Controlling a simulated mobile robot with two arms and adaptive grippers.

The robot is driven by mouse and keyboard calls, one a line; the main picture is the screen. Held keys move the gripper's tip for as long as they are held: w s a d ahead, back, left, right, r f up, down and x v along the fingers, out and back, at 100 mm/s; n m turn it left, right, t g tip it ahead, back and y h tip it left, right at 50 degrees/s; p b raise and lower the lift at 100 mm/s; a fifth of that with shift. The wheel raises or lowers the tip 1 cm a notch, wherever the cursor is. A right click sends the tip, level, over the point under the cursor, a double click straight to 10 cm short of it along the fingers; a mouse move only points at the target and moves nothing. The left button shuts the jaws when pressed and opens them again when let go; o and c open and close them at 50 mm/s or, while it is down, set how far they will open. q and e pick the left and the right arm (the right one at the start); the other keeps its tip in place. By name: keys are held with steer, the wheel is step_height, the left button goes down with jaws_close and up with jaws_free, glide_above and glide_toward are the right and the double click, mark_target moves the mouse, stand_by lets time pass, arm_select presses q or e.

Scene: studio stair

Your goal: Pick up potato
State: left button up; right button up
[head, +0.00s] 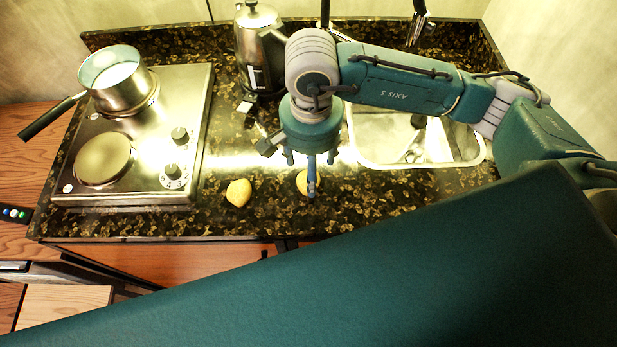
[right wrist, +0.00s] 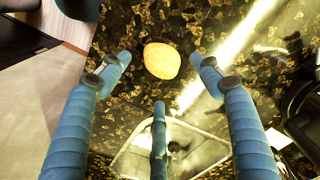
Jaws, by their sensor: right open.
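A yellow potato (head: 238,192) lies on the dark speckled counter (head: 265,215), in the open to the left of my right gripper in the head view. A second yellow potato-like item (head: 301,182) lies behind the fingers of my right gripper (head: 311,186), which partly hide it. The right gripper points down with its fingers spread and holds nothing. In the right wrist view one potato (right wrist: 161,61) lies beyond and between the open blue fingers (right wrist: 160,76); I cannot tell which of the two it is. My left gripper is not in view.
A steel hob (head: 150,140) with a saucepan (head: 112,80) stands at the left. A metal kettle (head: 258,45) stands at the back. The sink (head: 460,142) lies to the right under my arm. The counter's front edge is close to both yellow items.

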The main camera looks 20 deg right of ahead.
mark_target(301, 181)
steer(key=shift+f+p, duration=0.25)
steer(key=shift+p, duration=0.05)
steer(key=f, duration=0.1)
steer(key=f+p, duration=0.2)
steer(key=shift+a+f, duration=0.25)
steer(key=shift+f, duration=0.65)
steer(key=shift+w, duration=0.1)
steer(key=c, duration=1.3)
